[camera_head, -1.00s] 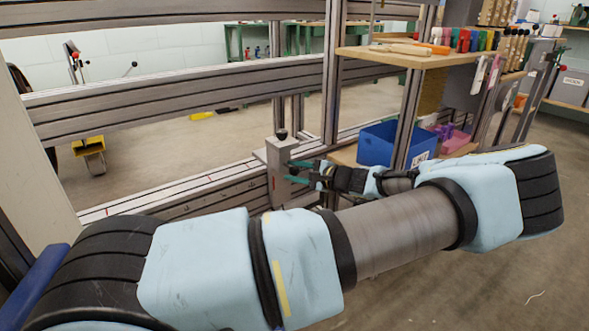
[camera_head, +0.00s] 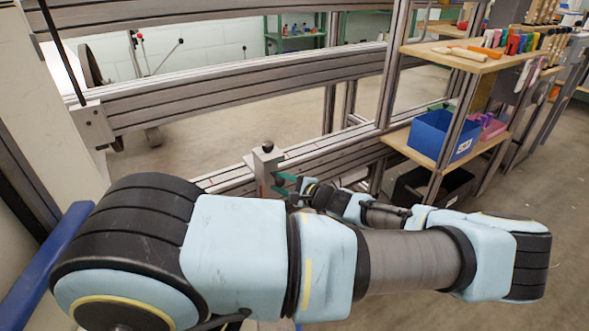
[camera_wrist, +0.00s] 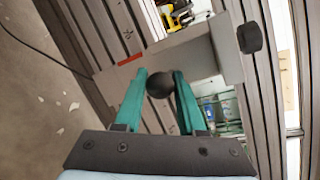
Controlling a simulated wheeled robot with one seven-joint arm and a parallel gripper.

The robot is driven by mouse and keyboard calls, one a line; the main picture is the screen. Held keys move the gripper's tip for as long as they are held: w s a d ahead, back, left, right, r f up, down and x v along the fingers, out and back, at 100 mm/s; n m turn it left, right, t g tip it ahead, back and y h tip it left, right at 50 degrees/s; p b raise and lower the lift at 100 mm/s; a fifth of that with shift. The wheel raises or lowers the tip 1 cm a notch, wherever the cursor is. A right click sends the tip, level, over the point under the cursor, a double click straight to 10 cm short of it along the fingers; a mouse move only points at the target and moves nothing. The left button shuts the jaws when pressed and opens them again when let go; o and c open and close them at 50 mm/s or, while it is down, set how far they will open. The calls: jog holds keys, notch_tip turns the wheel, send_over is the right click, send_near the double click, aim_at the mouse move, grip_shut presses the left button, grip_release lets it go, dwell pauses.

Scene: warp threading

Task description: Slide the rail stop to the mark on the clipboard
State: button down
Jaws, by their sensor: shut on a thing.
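The rail stop (camera_head: 264,174) is a grey block with a black knob on top, seated on the lower aluminium rail (camera_head: 325,149). In the wrist view its grey body (camera_wrist: 185,55) lies across the rail, with a black knob (camera_wrist: 250,37) at one end. My gripper (camera_head: 284,183) has teal fingers and is at the side of the stop. In the wrist view my gripper (camera_wrist: 160,80) is shut on the stop's black ball handle (camera_wrist: 159,84). I cannot make out a clipboard.
An upright post (camera_head: 392,75) stands on the right of the stop. Beyond it is a shelf with a blue bin (camera_head: 445,134). A grey bracket (camera_head: 91,126) with a black rod sits at the upper left. My arm hides part of the lower rail.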

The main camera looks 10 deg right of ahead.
aim_at(268, 187)
jog(key=shift+s+a+f+p, duration=0.1)
jog(key=shift+s+a+p, duration=0.25)
jog(key=shift+a, duration=0.55)
jog(key=shift+s+a+p, duration=0.15)
jog(key=shift+s+a, duration=0.35)
jog(key=shift+a, duration=0.35)
jog(key=c, duration=0.5)
grip_release()
jog(key=shift+d, duration=0.1)
jog(key=p+v, duration=0.1)
jog(key=v, duration=0.9)
jog(key=shift+s+d, duration=0.2)
jog(key=shift+s, duration=0.05)
